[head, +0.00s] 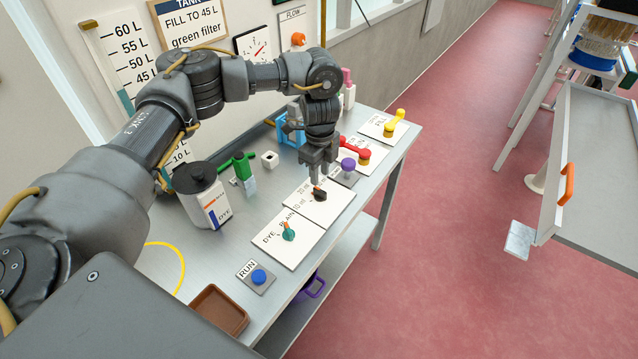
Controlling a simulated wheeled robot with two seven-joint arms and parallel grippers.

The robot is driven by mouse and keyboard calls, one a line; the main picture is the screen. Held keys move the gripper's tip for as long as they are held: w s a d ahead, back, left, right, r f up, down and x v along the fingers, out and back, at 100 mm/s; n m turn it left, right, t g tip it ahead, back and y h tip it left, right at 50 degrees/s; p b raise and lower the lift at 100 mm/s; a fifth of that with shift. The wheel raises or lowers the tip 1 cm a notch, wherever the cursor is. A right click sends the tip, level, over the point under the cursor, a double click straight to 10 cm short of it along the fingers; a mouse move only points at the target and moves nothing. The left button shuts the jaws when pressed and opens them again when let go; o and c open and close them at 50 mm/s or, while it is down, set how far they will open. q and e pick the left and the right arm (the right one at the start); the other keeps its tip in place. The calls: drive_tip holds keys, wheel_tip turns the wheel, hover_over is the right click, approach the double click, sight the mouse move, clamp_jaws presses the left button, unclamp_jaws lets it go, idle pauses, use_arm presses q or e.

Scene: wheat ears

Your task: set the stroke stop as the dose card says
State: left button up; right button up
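A white plate (334,212) on the bench carries the marks 20 ml and 10 ml and a black knob (320,196) with a small orange mark. I take this for the stroke stop. My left gripper (316,181) points down at the knob, its fingertips at or just above it. Whether they touch or grip it is hard to tell, because the fingers partly hide each other. No card that I can read as the dose card shows; the wall card (190,22) reads TANK, FILL TO 45 L, green filter. My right gripper is out of view.

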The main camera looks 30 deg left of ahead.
sight(319, 189)
use_arm(q)
drive_tip(key=shift+r, duration=2.1)
